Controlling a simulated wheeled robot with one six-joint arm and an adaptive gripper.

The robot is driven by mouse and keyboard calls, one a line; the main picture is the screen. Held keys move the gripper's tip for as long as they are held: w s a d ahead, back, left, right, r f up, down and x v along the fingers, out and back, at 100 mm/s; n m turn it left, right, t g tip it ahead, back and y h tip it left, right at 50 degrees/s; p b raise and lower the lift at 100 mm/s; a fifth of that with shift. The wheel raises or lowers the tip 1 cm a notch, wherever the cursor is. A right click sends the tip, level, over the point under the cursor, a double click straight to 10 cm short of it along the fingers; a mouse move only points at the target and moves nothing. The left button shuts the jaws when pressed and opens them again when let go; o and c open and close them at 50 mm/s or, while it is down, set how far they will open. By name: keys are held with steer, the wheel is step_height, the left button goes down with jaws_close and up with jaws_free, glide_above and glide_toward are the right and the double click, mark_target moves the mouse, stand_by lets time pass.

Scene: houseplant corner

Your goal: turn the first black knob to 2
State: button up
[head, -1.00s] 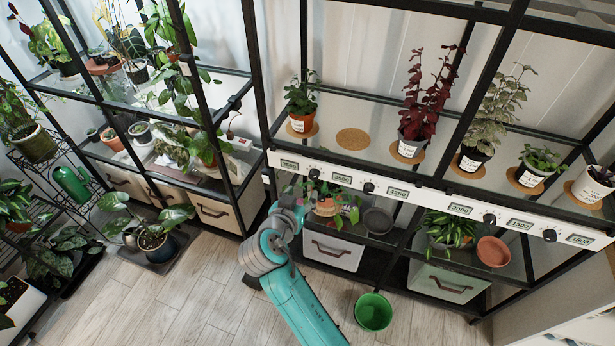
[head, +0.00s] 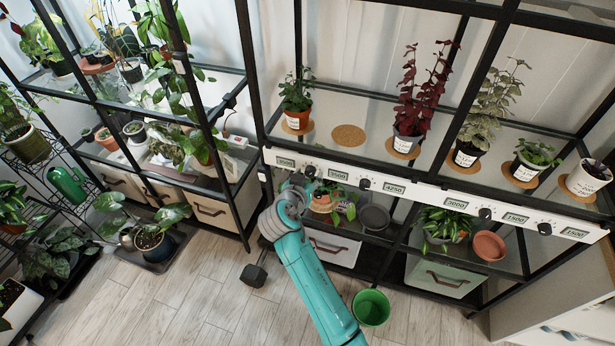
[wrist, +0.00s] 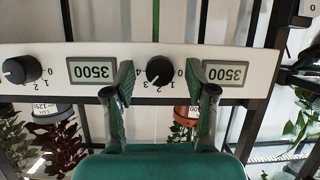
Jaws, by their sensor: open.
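The first black knob (head: 310,171) is on the white front strip of the right-hand shelf. In the wrist view, which is upside down, this knob (wrist: 160,70) lies between my gripper's two green fingers (wrist: 163,88). The fingers are open, one on each side, with visible gaps to the knob. Its light pointer mark slants down-left in the picture, near the small dial numbers around 3; the exact setting is hard to read. In the head view my arm reaches to just below the knob, and its wrist hides most of the gripper.
Displays reading 3500 flank the knob, one on the left (wrist: 92,70) and one on the right (wrist: 222,73). A second black knob (head: 364,184) sits along the strip. A potted plant (head: 297,100) stands above.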

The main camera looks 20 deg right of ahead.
jaws_close()
steer(key=shift+n, duration=0.3)
steer(key=shift+a+n+g+h, duration=0.1)
steer(key=shift+n+g+h, duration=0.35)
steer(key=shift+n, duration=0.25)
steer(key=shift+w+a+n+g+h, duration=0.1)
steer(key=shift+n+g+h, duration=0.45)
steer(key=shift+n+h, duration=0.9)
steer(key=shift+n+y, duration=0.3)
steer(key=shift+n, duration=0.05)
jaws_free()
